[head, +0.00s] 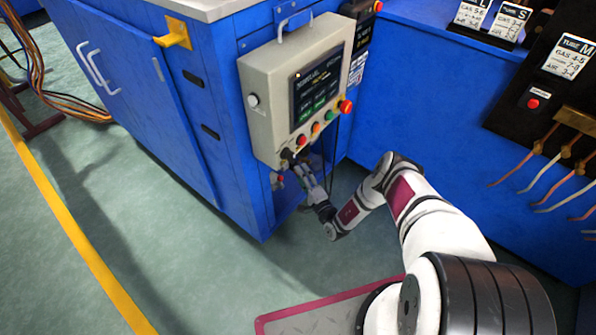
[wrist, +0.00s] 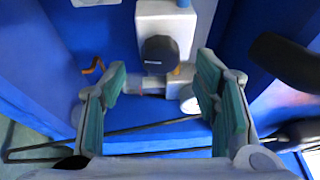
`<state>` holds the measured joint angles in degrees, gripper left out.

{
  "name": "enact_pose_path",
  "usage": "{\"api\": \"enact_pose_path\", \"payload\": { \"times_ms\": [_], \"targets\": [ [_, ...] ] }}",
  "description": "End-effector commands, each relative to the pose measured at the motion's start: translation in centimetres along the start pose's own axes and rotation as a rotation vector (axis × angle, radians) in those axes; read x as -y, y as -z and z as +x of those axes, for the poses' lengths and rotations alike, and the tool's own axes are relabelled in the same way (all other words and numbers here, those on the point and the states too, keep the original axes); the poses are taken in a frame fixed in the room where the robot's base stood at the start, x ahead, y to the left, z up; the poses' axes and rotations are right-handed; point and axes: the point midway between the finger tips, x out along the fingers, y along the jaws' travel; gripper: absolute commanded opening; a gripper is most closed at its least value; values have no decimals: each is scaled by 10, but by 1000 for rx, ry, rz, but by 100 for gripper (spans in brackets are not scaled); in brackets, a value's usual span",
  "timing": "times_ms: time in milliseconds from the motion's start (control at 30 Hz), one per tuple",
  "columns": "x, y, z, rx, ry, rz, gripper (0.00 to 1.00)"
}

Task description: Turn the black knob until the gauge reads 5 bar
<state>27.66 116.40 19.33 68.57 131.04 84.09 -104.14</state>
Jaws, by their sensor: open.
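The black knob (wrist: 160,55) shows in the wrist view on the front of a pale grey block (wrist: 178,22), with a metal pipe fitting below it. My gripper (wrist: 163,72) is open, its two green-padded fingers to the left and right of the knob. The knob appears between the fingertips, with a gap on both sides and no contact seen. In the head view my gripper (head: 302,165) is beside the blue cabinet, just under the control box; it covers the knob area there. I cannot make out a gauge face or its reading in either view.
The grey control box (head: 268,105) with a screen and coloured buttons hangs right above my gripper. The blue cabinet (head: 205,190) is close on the left. A black cable hangs near the gripper. A blue panel (head: 430,120) stands to the right.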

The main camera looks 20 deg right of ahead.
Motion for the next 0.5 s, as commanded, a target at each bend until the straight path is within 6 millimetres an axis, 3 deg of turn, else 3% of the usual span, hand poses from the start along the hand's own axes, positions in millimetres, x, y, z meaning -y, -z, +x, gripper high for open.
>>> {"api": "enact_pose_path", "payload": {
  "times_ms": [300, 500],
  "targets": [
    [-1, 0, -62, -3, -3, 1, 56],
    [-1, 0, -81, -1, -2, 1, 56]
  ]
}}
